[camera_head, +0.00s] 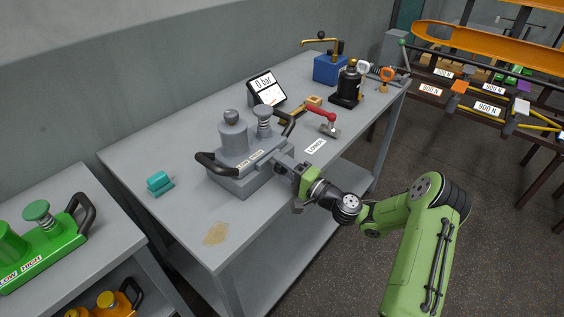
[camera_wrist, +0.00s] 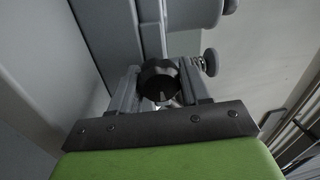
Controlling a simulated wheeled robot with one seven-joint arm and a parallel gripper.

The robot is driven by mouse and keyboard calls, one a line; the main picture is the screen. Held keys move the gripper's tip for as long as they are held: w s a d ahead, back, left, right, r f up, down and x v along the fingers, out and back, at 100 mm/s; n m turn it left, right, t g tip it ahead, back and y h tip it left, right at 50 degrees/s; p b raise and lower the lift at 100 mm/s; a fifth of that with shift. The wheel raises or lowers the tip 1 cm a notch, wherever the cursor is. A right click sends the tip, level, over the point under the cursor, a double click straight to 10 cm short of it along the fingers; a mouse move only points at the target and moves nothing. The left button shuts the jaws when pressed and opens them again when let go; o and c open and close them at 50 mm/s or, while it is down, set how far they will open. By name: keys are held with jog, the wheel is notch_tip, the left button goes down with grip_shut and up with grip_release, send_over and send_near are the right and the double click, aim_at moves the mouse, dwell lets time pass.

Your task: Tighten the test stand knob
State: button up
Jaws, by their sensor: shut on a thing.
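The grey test stand (camera_head: 236,176) sits on the grey table, with a low cylinder, a spring-topped post and black side handles. My gripper (camera_head: 283,166) is at its right-hand face. In the wrist view, a round black knob (camera_wrist: 158,82) lies between the two fingers of my gripper (camera_wrist: 160,88), and they are shut on it. The knob is against the grey body of the stand. In the head view the knob is hidden by my gripper.
A green stand (camera_head: 40,240) is on the left table. The table's front left is free apart from a stain.

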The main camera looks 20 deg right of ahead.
jog(key=shift+d+m+p, duration=0.1)
jog(key=shift+m+p, duration=0.2)
jog(key=shift+m, duration=0.5)
jog(key=shift+f+h, duration=0.15)
jog(key=shift+h, duration=0.15)
jog(key=o, duration=1)
jog(key=shift+o, duration=0.2)
jog(key=p+v, duration=0.1)
jog(key=v, duration=1.4)
jog(key=shift+s+d+f, duration=0.2)
jog(key=shift+s+f, duration=0.05)
jog(key=shift+s, duration=0.05)
